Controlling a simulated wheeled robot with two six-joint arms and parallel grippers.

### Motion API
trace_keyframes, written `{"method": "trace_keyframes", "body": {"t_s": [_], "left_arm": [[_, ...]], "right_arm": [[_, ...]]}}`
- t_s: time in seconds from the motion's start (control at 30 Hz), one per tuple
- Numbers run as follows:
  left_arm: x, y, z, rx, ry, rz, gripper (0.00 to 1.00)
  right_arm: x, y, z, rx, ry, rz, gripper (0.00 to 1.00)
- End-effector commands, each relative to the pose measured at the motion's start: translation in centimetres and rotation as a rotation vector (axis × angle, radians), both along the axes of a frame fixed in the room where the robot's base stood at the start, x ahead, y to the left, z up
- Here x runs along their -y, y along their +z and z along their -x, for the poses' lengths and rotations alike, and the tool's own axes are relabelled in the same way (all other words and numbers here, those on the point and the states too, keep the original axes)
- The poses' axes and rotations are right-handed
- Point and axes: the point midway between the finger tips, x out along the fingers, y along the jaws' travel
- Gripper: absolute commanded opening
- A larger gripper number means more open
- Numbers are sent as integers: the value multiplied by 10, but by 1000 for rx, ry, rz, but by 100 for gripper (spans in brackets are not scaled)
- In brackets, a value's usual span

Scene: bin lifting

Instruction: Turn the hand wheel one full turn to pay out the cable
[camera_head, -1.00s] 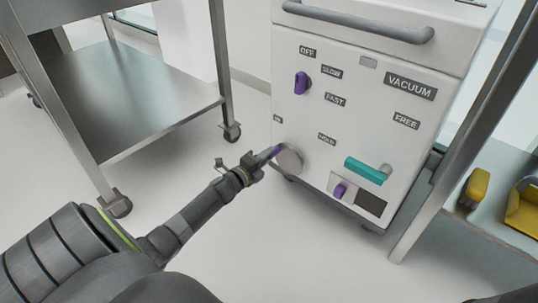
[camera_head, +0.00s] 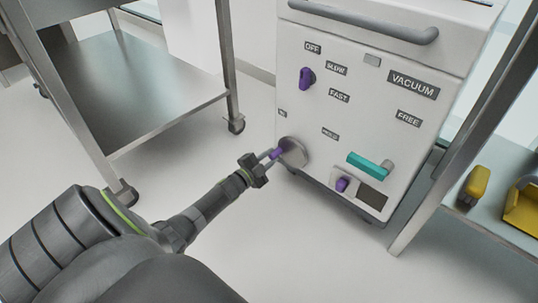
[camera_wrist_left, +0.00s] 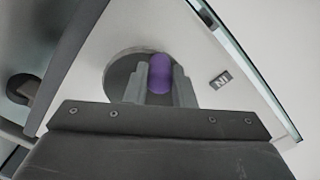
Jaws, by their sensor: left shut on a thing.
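The hand wheel (camera_head: 294,152) is a grey disc low on the left of the white machine's front. Its purple handle (camera_head: 276,153) sticks out at the wheel's left side. My left gripper (camera_head: 271,155) is shut on this handle, reaching in from the lower left. In the left wrist view, the purple handle (camera_wrist_left: 160,72) sits between the two grey fingers, with the wheel (camera_wrist_left: 120,75) behind it, partly hidden by them. An "IN" label (camera_wrist_left: 220,79) is beside the wheel. No cable can be made out. My right gripper is not in view.
The white machine (camera_head: 365,100) also carries a purple knob (camera_head: 306,78), a teal handle (camera_head: 370,163) and a small purple switch (camera_head: 342,184). A metal trolley (camera_head: 150,90) stands at left. A shelf with yellow items (camera_head: 474,185) is at right. The floor between is clear.

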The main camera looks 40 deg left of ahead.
Motion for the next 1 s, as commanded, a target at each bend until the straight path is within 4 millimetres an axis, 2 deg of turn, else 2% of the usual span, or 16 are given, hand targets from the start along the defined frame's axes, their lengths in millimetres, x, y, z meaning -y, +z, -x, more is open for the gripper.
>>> {"method": "trace_keyframes", "body": {"t_s": [0.27,0.73,0.77,0.9,1.0], "left_arm": [[0,-5,1,-10,2,78,0],[1,-6,1,-11,2,89,0],[1,-6,1,-11,2,89,24],[1,-6,1,-10,2,90,42],[1,-5,1,-9,1,90,45]], "right_arm": [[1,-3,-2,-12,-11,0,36],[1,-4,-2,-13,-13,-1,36],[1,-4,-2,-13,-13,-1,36],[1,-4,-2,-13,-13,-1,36],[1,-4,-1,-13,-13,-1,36]]}}
